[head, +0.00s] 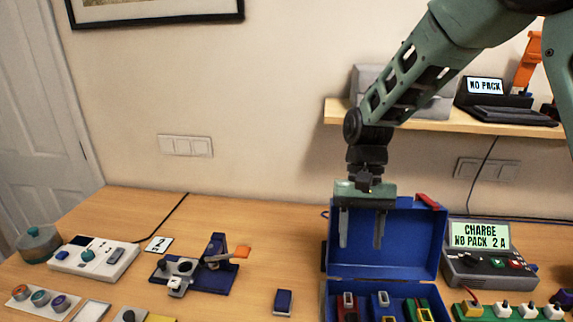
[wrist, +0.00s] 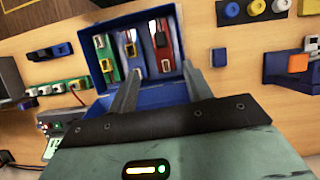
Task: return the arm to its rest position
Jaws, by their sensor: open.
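My gripper (head: 361,229) hangs from the green arm at the right of the head view, fingers pointing down and apart, with nothing between them. It is in front of the raised lid of a blue box (head: 340,271) on the table. In the wrist view the two grey fingers of my gripper (wrist: 159,88) point toward the blue box (wrist: 95,68), whose compartments hold a green, a blue and a red part. The gripper appears above the box, and I see no contact with it.
A charger (head: 480,267) reading "CHARGE NO PACK 2 A" stands right of the box. A wooden shelf (head: 425,118) with devices is behind the arm. A blue fixture (head: 210,277) with an orange lever and a small blue block (head: 283,301) lie left. Some bare table lies between them.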

